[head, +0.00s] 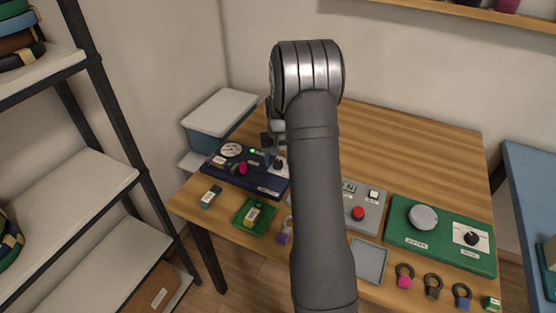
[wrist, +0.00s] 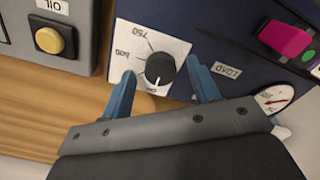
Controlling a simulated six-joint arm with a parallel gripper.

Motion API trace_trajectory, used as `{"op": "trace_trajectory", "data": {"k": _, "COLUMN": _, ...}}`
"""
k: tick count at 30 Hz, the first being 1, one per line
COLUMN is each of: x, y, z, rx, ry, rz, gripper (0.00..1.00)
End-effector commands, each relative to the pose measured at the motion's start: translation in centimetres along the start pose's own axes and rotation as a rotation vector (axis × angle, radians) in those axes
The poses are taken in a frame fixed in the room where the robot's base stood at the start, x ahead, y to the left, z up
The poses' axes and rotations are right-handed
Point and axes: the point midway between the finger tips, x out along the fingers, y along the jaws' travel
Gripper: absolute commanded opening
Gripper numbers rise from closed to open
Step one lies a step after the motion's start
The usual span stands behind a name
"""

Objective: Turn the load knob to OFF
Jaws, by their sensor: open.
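The load knob (wrist: 160,68) is black and round, on a white dial plate (wrist: 135,40) marked 500 and 750, with a LOAD label beside it. In the head view the knob (head: 279,164) sits at the right of the dark blue panel (head: 262,184), partly beside my arm. My gripper (wrist: 161,70) is open, with one blue finger on each side of the knob. I see a gap at both fingers; their height above the plate is unclear.
The blue panel also bears a pink part (head: 243,168) and a gauge (head: 231,150). A grey panel with a red button (head: 358,213) and a green panel (head: 410,236) stand to the right. A green tray (head: 246,224) lies in front. The table's back is clear.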

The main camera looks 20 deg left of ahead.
Motion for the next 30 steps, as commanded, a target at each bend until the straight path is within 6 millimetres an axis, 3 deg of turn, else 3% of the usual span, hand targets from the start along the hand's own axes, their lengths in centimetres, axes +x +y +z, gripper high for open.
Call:
{"op": "trace_trajectory", "data": {"k": 18, "x": -13.6, "y": 0.0, "z": -0.1, "rx": 0.0, "ry": 0.005, "rz": 0.0, "gripper": 0.56}}
{"op": "trace_trajectory", "data": {"k": 24, "x": -16.2, "y": 0.0, "z": 0.0, "rx": 0.0, "ry": 0.003, "rz": 0.0, "gripper": 0.56}}
{"op": "trace_trajectory", "data": {"k": 30, "x": -16.9, "y": 0.0, "z": 0.0, "rx": 0.0, "ry": 0.001, "rz": 0.0, "gripper": 0.56}}
